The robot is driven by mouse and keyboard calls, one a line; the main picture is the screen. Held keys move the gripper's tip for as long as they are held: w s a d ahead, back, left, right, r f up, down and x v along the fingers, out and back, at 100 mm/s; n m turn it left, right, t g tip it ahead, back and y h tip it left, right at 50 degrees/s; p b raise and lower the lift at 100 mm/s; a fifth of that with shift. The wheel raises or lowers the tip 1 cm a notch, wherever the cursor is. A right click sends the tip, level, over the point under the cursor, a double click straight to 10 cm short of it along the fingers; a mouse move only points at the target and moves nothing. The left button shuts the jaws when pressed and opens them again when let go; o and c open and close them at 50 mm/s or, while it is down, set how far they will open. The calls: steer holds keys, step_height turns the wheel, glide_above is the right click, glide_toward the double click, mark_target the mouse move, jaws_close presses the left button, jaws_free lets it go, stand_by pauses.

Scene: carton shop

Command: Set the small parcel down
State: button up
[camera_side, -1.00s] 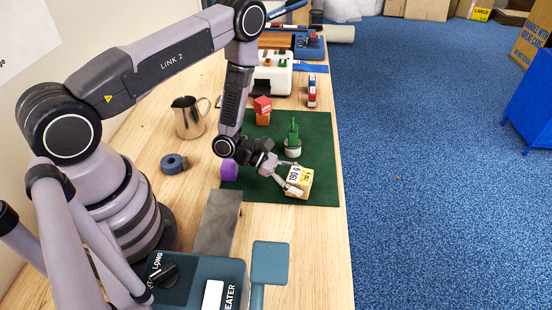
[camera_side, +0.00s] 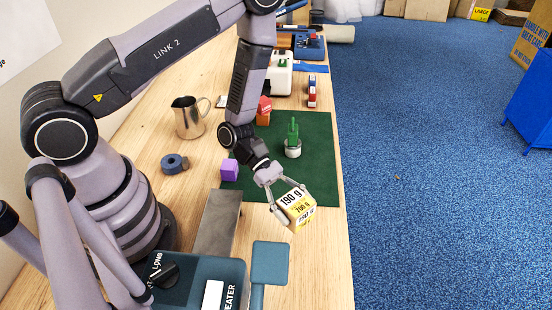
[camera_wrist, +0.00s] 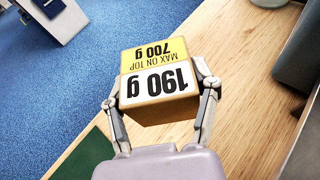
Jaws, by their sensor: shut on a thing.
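A potted cactus (camera_side: 293,140), a purple cube (camera_side: 229,169) and an orange-red block (camera_side: 264,108) stand on the mat. A metal jug (camera_side: 188,117) and blue tape roll (camera_side: 174,163) are to the left. A teal heater machine (camera_side: 200,282) is in front. Bare table (camera_side: 318,240) lies right of it.

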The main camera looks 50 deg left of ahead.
mark_target(291, 241)
steer(key=f, duration=0.8)
steer(key=shift+s+d, duration=0.1)
steer(key=shift+s, duration=0.15)
steer(key=o, duration=1.2)
steer(key=shift+f, duration=0.1)
